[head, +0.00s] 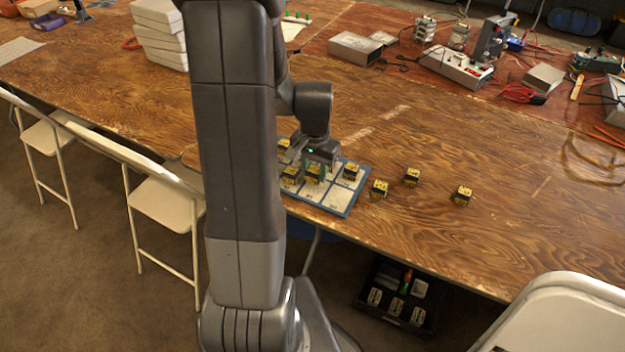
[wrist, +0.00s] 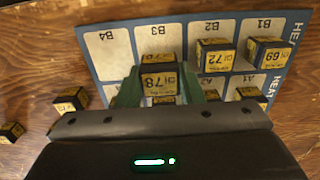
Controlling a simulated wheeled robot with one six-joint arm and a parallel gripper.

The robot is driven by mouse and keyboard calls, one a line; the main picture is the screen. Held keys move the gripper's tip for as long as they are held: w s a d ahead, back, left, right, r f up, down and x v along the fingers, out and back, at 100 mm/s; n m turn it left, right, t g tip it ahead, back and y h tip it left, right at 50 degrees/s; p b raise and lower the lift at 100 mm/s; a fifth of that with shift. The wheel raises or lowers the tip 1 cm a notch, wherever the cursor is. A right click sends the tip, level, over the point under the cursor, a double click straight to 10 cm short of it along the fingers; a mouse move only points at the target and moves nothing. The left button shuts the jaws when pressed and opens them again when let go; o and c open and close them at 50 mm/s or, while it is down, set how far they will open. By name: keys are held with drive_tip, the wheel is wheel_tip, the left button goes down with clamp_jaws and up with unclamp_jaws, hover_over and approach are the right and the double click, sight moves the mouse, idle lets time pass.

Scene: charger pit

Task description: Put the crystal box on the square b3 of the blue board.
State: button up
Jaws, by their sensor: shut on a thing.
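My gripper (wrist: 157,88) is shut on a small black-and-yellow box (wrist: 158,84), labelled with what looks like 78, between its green fingers. The held box overlaps the lower part of square B3 (wrist: 158,38) on the blue board (wrist: 113,22); I cannot tell whether it touches the board. I cannot read the word crystal on any box. One box (wrist: 213,55) stands on B2 and another (wrist: 267,52) on B1. A further box (wrist: 250,94) is in the row nearer my gripper. B4 (wrist: 107,48) shows bare. The board (head: 343,204) also shows in the head view, partly behind my arm.
Several similar boxes, such as this one (head: 462,195), lie loose on the wooden table (head: 500,150) right of the board. Electrical gear (head: 458,66) stands at the back right. A black crate (head: 400,299) sits on the floor below. White chairs (head: 165,200) line the near edge.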

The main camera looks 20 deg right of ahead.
sight(315, 179)
drive_tip(key=shift+f, duration=1.8)
drive_tip(key=shift+f+b, duration=0.2)
drive_tip(key=shift+b, duration=0.1)
drive_tip(key=o, duration=1)
drive_tip(key=shift+r, duration=0.1)
wheel_tip(315, 179, up, 12)
drive_tip(key=shift+r+p, duration=0.15)
drive_tip(key=shift+p, duration=0.55)
